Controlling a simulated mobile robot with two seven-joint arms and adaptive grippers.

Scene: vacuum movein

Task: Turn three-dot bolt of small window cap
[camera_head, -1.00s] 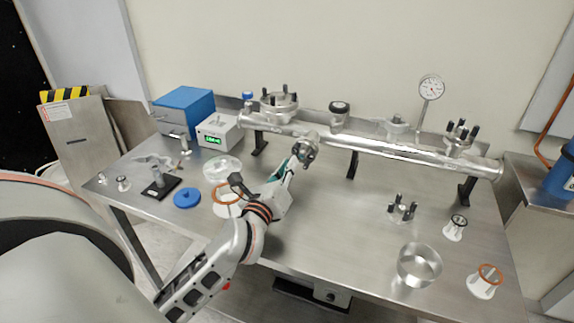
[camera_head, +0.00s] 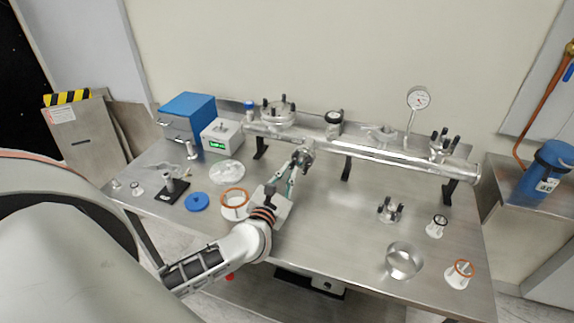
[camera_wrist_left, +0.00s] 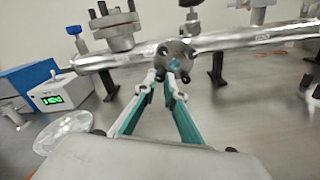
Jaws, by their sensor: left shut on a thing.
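The small window cap (camera_head: 305,154) is a small round metal flange facing the front on the silver tube. It also shows in the wrist view (camera_wrist_left: 174,57), with dark bolts around a bluish centre. My left gripper (camera_head: 299,163) reaches it from the front and below. In the wrist view its teal-padded fingers (camera_wrist_left: 167,85) converge at the lower edge of the cap. They are shut on a bolt there, which the fingertips mostly hide. The dots on the bolts are too small to read. My right gripper is not in view.
The silver tube (camera_head: 390,158) runs across the table on dark stands, with a dial gauge (camera_head: 418,98) above it. A white box with a green display (camera_head: 221,138) stands at left. Flanges and a metal ring (camera_head: 404,260) stand at right. The table front is partly clear.

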